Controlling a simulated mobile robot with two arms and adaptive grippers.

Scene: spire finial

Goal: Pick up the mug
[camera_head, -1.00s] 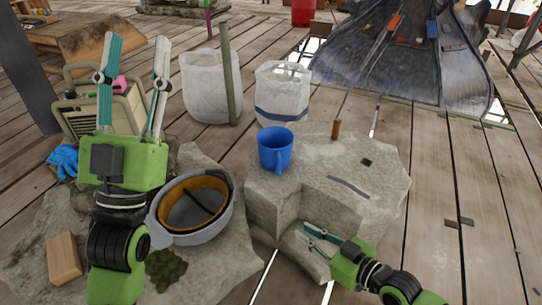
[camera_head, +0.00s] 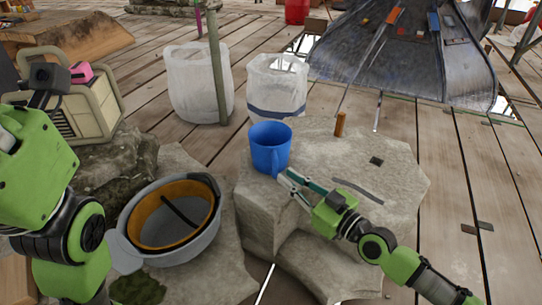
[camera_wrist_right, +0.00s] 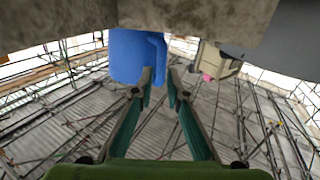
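The blue mug (camera_head: 270,146) stands upright on the stone block, its handle facing the front. My right gripper (camera_head: 284,178) is open, with its fingertips at the mug's handle. In the right wrist view the mug (camera_wrist_right: 129,55) is at the top. Its handle lies just beyond the gap between the open fingertips (camera_wrist_right: 159,77); I cannot tell whether they touch it. My left gripper shows only in part at the left edge of the head view, and its fingers are out of sight.
The stone block (camera_head: 330,150) carries the mug. A grey helmet (camera_head: 205,228) with an orange lining lies on stone to its left. White buckets (camera_head: 192,85) stand behind, beside a post (camera_head: 217,70). A beige boxy case (camera_head: 95,115) is at the left.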

